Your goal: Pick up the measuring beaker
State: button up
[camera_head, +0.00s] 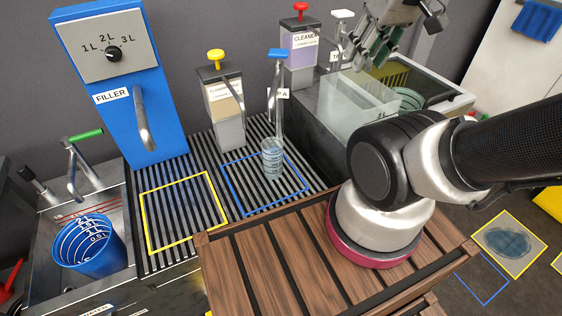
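A clear measuring beaker (272,158) with dark graduation marks stands upright inside the blue square outline on the slatted grate, below a blue-handled tap. It seems to hold bluish liquid. My gripper (368,62) is at the top, right of the beaker and well apart from it, over the sink area. I see nothing held in it, but its fingers are small and seen at an angle, so their opening is unclear.
A blue marked bucket (88,246) stands in the left sink. The blue filler (122,85), the yellow-topped dispenser (222,108) and the purple cleaner dispenser (300,52) rise behind the grate. A clear container (358,103) stands right of the beaker. The yellow outlined square (183,212) is empty.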

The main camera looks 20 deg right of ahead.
aim_at(272, 148)
jog(key=k+j+z, duration=0.1)
jog(key=z, duration=0.3)
jog(key=k+j+z, duration=0.1)
jog(key=j+z, duration=0.2)
jog(key=z, duration=0.15)
jog(key=k+j+z, duration=0.1)
jog(key=z, duration=0.3)
jog(key=k+z, duration=0.2)
jog(key=z, duration=0.25)
jog(key=k+j+z, duration=0.15)
jog(key=z, duration=0.3)
jog(key=k+z, duration=0.4)
jog(key=k+j+u, duration=0.15)
jog(key=k, duration=0.2)
jog(key=k+j+u, duration=0.15)
jog(key=i+l+u, duration=0.1)
jog(key=u, duration=0.25)
jog(key=i+l+u, duration=0.1)
jog(key=u, duration=0.3)
jog(key=i+l, duration=0.65)
jog(key=l, duration=0.15)
